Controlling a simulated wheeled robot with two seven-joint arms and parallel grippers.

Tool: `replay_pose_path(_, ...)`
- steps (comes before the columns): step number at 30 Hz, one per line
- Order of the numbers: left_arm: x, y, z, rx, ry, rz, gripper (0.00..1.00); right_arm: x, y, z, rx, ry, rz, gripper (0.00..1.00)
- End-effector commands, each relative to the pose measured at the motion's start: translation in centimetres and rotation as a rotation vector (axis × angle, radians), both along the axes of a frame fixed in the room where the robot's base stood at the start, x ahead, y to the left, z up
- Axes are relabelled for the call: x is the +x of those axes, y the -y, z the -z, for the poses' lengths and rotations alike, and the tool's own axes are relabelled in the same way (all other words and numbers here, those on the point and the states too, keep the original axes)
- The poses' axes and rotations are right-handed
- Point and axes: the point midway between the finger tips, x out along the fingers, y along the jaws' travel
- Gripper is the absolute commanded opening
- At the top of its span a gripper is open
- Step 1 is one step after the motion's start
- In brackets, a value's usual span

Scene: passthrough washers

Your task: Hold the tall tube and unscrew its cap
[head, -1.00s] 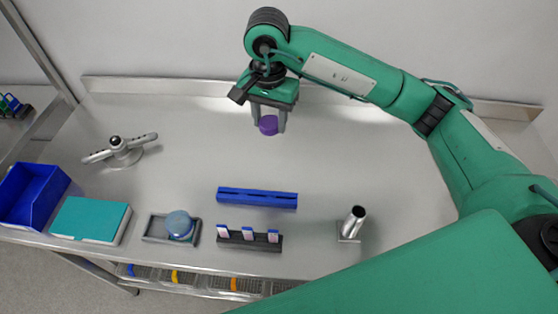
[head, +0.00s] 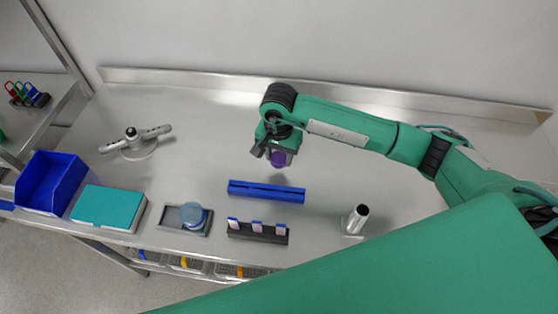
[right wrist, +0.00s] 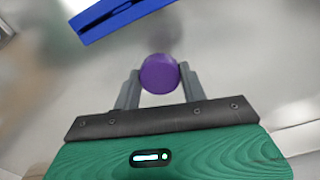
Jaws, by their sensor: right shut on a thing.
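My right gripper (head: 280,160) is shut on a round purple cap (head: 278,159), above the table behind the blue slotted block. In the right wrist view the purple cap (right wrist: 160,73) sits between the two grey fingers and shows as a round face. Any tube body under the cap is hidden, so I cannot tell whether the tall tube is attached to it. My left gripper is not in view.
The blue slotted block (head: 266,191) lies in front of my right gripper. The back right of the table (head: 400,165) looks clear.

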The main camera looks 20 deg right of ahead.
Motion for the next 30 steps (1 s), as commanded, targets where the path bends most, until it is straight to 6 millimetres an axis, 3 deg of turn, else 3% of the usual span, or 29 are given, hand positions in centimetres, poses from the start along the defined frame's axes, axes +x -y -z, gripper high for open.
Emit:
replay_pose_path(11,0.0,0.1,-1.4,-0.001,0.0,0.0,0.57,-0.1,0.0,4.2,-0.002,-0.003,0.0,0.15)
replay_pose_path(23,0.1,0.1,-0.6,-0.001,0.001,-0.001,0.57,0.0,0.0,4.9,-0.001,0.0,-0.001,0.15)
replay_pose_path(24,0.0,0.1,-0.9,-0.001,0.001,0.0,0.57,0.0,0.0,4.7,-0.001,0.0,-0.001,0.5)
replay_pose_path(26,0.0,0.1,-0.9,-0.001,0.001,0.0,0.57,0.0,0.0,4.7,-0.001,-0.001,0.0,0.62)
replay_pose_path(30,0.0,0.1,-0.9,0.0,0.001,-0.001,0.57,0.0,0.0,4.7,-0.001,-0.001,0.0,0.64)
